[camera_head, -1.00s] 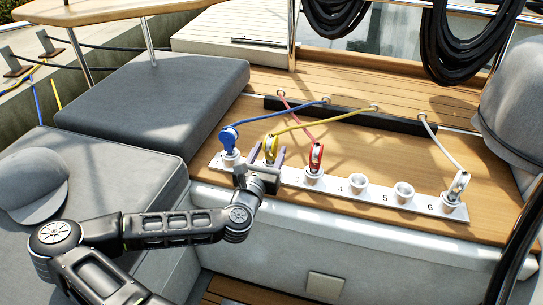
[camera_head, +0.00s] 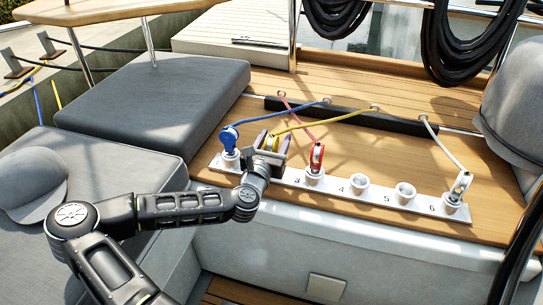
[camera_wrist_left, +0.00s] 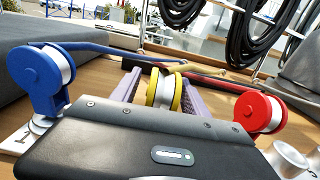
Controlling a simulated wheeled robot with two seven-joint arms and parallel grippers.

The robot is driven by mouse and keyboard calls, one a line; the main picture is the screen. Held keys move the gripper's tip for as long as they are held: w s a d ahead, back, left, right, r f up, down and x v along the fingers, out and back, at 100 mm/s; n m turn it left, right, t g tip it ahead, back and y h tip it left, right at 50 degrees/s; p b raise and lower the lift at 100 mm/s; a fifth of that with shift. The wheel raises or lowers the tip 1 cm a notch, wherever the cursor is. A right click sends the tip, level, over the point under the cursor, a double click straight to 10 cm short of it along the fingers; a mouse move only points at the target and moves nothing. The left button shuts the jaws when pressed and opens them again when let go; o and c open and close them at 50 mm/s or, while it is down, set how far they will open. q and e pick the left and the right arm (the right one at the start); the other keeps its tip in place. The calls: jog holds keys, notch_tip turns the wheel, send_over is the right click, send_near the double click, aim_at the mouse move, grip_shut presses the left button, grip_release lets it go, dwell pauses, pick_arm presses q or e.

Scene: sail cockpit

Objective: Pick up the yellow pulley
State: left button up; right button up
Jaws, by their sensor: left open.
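The yellow pulley (camera_head: 269,143) stands between the blue pulley (camera_head: 229,140) and the red pulley (camera_head: 316,157), with a yellow rope running from it to the right. My left gripper (camera_head: 271,144) is open, its two fingers on either side of the yellow pulley. In the left wrist view the yellow pulley (camera_wrist_left: 164,90) sits between the purple-grey fingers, with small gaps visible; its lower part is hidden behind the gripper body. The blue pulley (camera_wrist_left: 40,75) is close on the left and the red pulley (camera_wrist_left: 260,112) on the right. My right gripper is not in view.
A white numbered strip (camera_head: 335,187) with cup-like holders runs along the wooden bench; holders 4 (camera_head: 359,184) and 5 (camera_head: 404,192) are empty. A white pulley (camera_head: 460,185) stands at 6. Ropes cross the bench behind the strip. Grey cushions (camera_head: 150,100) lie to the left.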

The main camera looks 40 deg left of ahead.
pick_arm(q)
jog(key=shift+c, duration=0.3)
grip_shut()
dwell(0.5)
